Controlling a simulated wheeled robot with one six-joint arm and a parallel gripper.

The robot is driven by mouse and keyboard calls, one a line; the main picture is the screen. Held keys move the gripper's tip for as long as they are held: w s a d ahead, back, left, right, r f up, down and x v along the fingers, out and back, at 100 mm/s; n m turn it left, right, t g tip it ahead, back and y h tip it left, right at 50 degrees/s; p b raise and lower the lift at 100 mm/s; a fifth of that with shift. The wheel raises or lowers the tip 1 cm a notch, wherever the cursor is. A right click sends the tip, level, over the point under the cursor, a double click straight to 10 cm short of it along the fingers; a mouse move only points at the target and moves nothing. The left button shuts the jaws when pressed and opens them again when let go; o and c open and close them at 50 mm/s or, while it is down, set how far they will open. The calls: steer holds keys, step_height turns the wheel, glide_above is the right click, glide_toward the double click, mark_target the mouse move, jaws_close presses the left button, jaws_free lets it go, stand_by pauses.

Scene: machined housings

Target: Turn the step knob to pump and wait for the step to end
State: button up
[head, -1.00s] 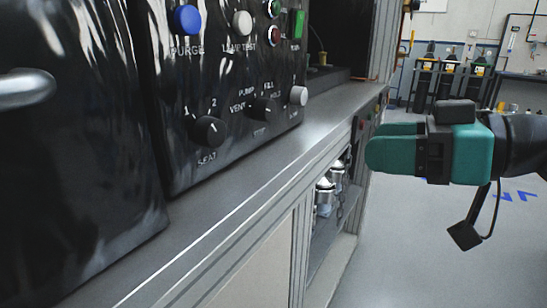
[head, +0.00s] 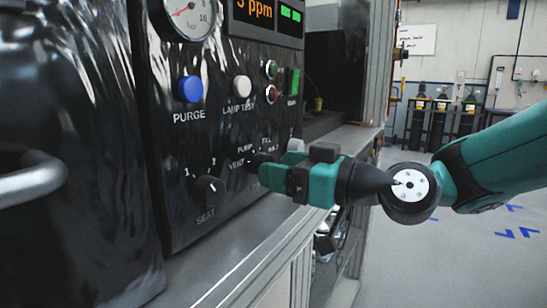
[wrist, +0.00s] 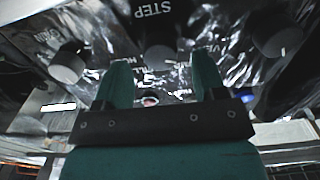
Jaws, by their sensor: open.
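The black step knob (head: 258,160) is on the dark control panel (head: 225,120), with the PUMP and VENT labels around it; my gripper partly hides it in the head view. My gripper (head: 276,164) has teal fingers and is at the panel, just right of the knob. In the wrist view the panel appears upside down. The step knob (wrist: 160,54) lies under the STEP label, between and beyond the two spread fingertips of my gripper (wrist: 162,62). The gripper is open and empty. I cannot tell whether it touches the knob, nor where the pointer stands.
The seat knob (head: 209,190) is lower left of the step knob. A blue purge button (head: 190,89), a white lamp test button (head: 242,86) and a pressure gauge (head: 188,14) are above. An orange display (head: 254,12) reads ppm. A grey ledge (head: 225,262) runs below the panel.

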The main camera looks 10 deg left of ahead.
steer(key=shift+x, duration=1.05)
steer(key=c, duration=0.9)
steer(key=shift+m, duration=0.3)
steer(key=m, duration=0.4)
steer(key=shift+p, duration=0.3)
steer(key=shift+m+p, duration=0.5)
steer(key=shift+m, duration=1.6)
